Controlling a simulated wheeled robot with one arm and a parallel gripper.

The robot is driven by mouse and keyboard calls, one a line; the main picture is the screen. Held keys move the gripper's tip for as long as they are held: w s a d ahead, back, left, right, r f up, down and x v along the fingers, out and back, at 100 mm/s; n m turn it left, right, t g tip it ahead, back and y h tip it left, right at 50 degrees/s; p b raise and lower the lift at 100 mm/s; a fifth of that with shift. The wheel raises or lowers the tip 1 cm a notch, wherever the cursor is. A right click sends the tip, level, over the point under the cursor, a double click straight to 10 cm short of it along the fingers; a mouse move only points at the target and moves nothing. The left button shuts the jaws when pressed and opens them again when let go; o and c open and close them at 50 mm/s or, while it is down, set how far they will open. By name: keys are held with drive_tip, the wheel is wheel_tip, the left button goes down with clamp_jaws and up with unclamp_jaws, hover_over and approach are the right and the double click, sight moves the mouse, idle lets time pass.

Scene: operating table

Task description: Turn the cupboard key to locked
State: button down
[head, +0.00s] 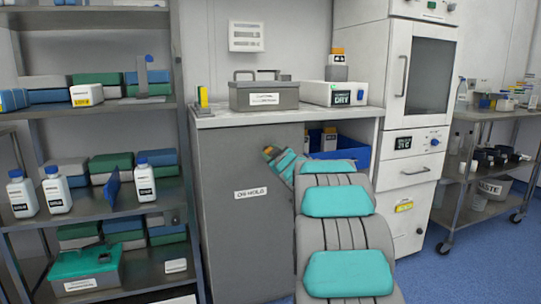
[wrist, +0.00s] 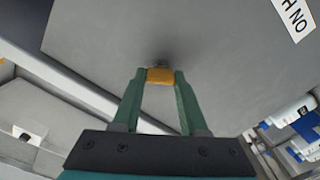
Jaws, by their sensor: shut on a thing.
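The grey cupboard door (head: 240,225) carries a white label (head: 250,193) and looks shut in the head view. The keyhole and any lock marks are hidden. In the head view my arm stands before the cupboard's right side, and the key cannot be made out.
A grey case (head: 264,97) and a white box (head: 334,93) stand on the cupboard top. A blue bin (head: 357,152) sits in the open bay at right. Shelves with bottles (head: 54,190) are at left. A metal trolley (head: 478,160) stands at right, with blue floor before it.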

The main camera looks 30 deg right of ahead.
drive_tip(key=n+b, duration=0.2)
drive_tip(key=n, duration=0.3)
drive_tip(key=n+b, duration=0.2)
drive_tip(key=n, duration=0.4)
drive_tip(key=shift+a+f, duration=0.1)
drive_tip(key=shift+f, duration=0.1)
drive_tip(key=shift+b, duration=0.3)
drive_tip(key=shift+c, duration=2.2)
unclamp_jaws()
drive_tip(key=v, duration=0.7)
drive_tip(key=shift+s, duration=0.4)
